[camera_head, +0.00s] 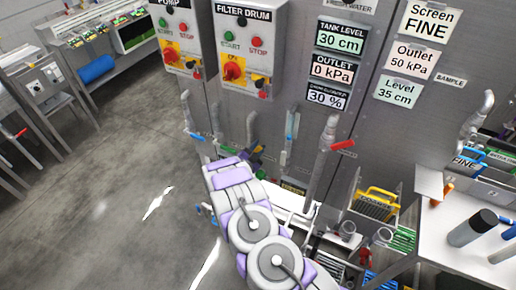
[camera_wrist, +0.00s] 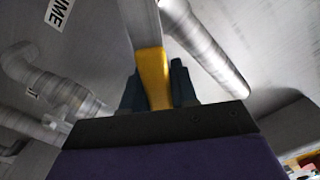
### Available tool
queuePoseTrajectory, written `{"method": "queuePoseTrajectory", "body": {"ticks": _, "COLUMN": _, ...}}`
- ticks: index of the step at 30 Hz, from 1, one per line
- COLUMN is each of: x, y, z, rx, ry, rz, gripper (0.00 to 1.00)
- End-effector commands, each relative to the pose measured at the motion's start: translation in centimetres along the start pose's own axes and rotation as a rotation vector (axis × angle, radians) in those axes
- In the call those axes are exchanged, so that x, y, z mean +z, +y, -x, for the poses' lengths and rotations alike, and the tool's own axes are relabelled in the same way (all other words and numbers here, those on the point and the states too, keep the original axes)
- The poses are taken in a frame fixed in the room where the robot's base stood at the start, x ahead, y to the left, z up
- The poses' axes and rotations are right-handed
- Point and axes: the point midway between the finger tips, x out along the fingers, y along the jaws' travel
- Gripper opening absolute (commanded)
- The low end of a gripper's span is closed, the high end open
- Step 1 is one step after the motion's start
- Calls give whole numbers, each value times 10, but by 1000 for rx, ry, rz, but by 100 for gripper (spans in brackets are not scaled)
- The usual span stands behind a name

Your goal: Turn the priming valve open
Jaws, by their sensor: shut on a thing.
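In the wrist view, a yellow handle (camera_wrist: 153,75) stands between the dark fingers of my gripper (camera_wrist: 156,88), which is shut on it. I take it for the priming valve's handle. A label (camera_wrist: 60,12) ending in "IME" shows at the upper left of that view. In the head view, my gripper (camera_head: 256,154) is low at the grey wall, below the filter drum panel. The handle is mostly hidden there by my arm, and the valve's body cannot be made out.
Metal pipes (camera_wrist: 205,45) run close by the gripper. A yellow crate (camera_head: 376,205) is lower right. The floor (camera_head: 110,190) at left is clear.

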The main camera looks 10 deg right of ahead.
Motion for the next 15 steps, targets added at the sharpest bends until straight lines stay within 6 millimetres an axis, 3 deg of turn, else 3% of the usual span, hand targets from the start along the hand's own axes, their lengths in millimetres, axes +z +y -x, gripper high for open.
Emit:
{"method": "queuePoseTrajectory", "body": {"ticks": 4, "x": 2, "y": -1, "z": 1, "rx": -3, "ry": -4, "rz": 0, "gripper": 0}}
{"method": "queuePoseTrajectory", "body": {"ticks": 5, "x": 2, "y": -1, "z": 1, "rx": -3, "ry": -4, "rz": 0, "gripper": 30}}
{"method": "queuePoseTrajectory", "body": {"ticks": 6, "x": 2, "y": -1, "z": 1, "rx": -2, "ry": -4, "rz": -1, "gripper": 34}}
{"method": "queuePoseTrajectory", "body": {"ticks": 11, "x": 0, "y": -1, "z": 1, "rx": -2, "ry": -2, "rz": -1, "gripper": 49}}
{"method": "queuePoseTrajectory", "body": {"ticks": 15, "x": 0, "y": -1, "z": 1, "rx": -2, "ry": -1, "rz": -3, "gripper": 49}}
